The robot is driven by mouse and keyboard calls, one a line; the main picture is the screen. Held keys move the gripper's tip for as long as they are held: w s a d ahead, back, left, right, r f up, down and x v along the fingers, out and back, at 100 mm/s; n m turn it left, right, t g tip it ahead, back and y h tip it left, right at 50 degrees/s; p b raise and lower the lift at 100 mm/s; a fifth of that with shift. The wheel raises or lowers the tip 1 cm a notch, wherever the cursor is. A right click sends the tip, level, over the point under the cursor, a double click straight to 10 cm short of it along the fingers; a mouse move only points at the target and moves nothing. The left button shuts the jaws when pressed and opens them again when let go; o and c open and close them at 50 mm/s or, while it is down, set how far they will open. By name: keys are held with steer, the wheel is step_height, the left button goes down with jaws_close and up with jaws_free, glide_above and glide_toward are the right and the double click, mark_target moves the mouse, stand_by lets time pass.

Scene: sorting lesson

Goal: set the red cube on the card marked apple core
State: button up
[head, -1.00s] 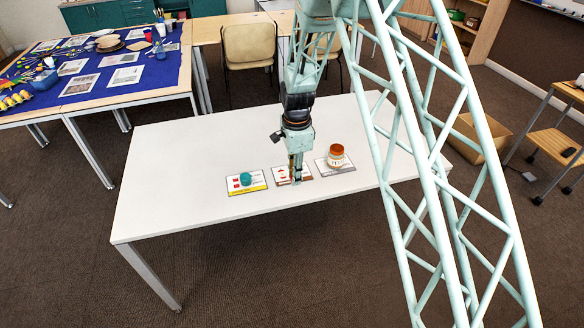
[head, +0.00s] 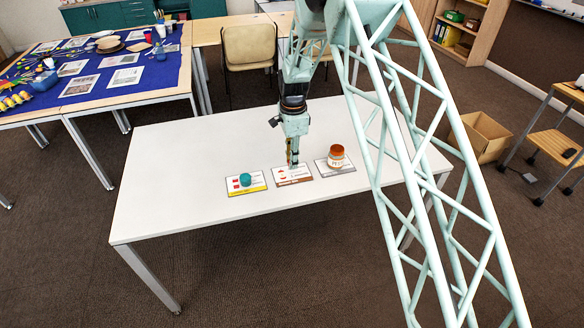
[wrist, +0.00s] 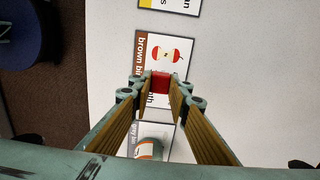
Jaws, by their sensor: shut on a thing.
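My gripper (head: 292,164) points down over the middle card on the white table. In the wrist view my gripper (wrist: 160,82) is shut on the red cube (wrist: 160,86), which sits between the fingertips. The apple core card (head: 291,181) has a brown strip and is the middle one of three. In the wrist view the apple core card (wrist: 184,42) shows its apple core picture just beyond the cube, and the cube overlaps the card's nearer part. I cannot tell whether the cube touches the card. The cube is too small to make out in the head view.
On the white table (head: 190,165), a yellow-striped card (head: 262,184) at left bears a teal round piece (head: 245,179). A grey-striped card (head: 346,169) at right bears a jar with an orange lid (head: 336,156). The table's left part is clear.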

steer(key=shift+f, duration=0.1)
steer(key=shift+f+b, duration=0.3)
steer(key=shift+f, duration=1.4)
steer(key=shift+f, duration=0.15)
steer(key=o, duration=0.7)
step_height(320, 180, up, 12)
steer(key=shift+d+f+p, duration=0.1)
steer(key=shift+f+p, duration=0.15)
steer(key=shift+p, duration=0.55)
steer(key=shift+r, duration=0.4)
steer(key=shift+r, duration=0.1)
